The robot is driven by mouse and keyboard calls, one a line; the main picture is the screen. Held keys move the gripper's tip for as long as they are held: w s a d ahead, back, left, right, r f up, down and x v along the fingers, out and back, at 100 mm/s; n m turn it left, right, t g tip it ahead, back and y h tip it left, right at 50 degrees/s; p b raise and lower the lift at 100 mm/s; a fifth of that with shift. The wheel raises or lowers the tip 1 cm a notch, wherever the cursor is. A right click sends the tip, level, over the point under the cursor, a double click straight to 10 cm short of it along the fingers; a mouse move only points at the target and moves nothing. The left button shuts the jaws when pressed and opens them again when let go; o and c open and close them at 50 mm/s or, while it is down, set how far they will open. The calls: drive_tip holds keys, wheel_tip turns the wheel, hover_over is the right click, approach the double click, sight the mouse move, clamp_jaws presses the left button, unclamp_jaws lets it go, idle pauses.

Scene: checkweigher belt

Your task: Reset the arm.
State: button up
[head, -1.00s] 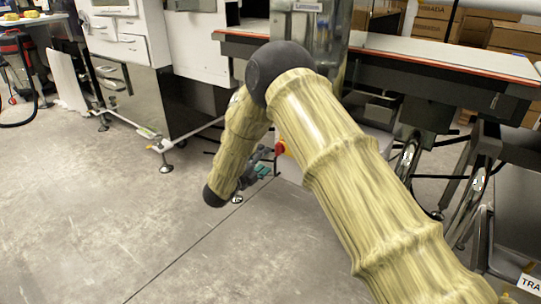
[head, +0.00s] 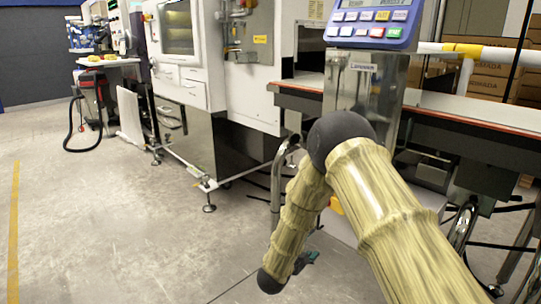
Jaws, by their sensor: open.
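My arm reaches up from the lower right and bends at a dark round elbow, in front of the checkweigher's metal column (head: 362,92). Its forearm points down to the floor and ends at a dark round joint. My gripper (head: 308,258) shows only as a small dark and teal piece behind the forearm, low over the bare concrete floor. Most of it is hidden by the arm. It is open, and no object shows in it.
The checkweigher belt (head: 480,108) runs right from the column, under a blue control panel (head: 372,18). A white machine cabinet (head: 205,75) stands left of it. Cardboard boxes (head: 500,65) are behind the belt. The floor (head: 110,220) at left is clear.

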drive_tip(key=s+d+f+n+g+y+p, duration=0.1)
drive_tip(key=s+d+f+n+g+y, duration=0.2)
drive_tip(key=s+f+n, duration=0.5)
drive_tip(key=s+d+f+n+g+y, duration=0.2)
drive_tip(key=s+f+n+y, duration=0.25)
drive_tip(key=s+f, duration=0.85)
drive_tip(key=s+d+n+g+y+p, duration=0.2)
drive_tip(key=s+n+g, duration=0.6)
drive_tip(key=s, duration=2.5)
wheel_tip(320, 180, up, 38)
drive_tip(key=p, duration=3.7)
drive_tip(key=shift+a, duration=0.15)
drive_tip(key=shift+r, duration=0.1)
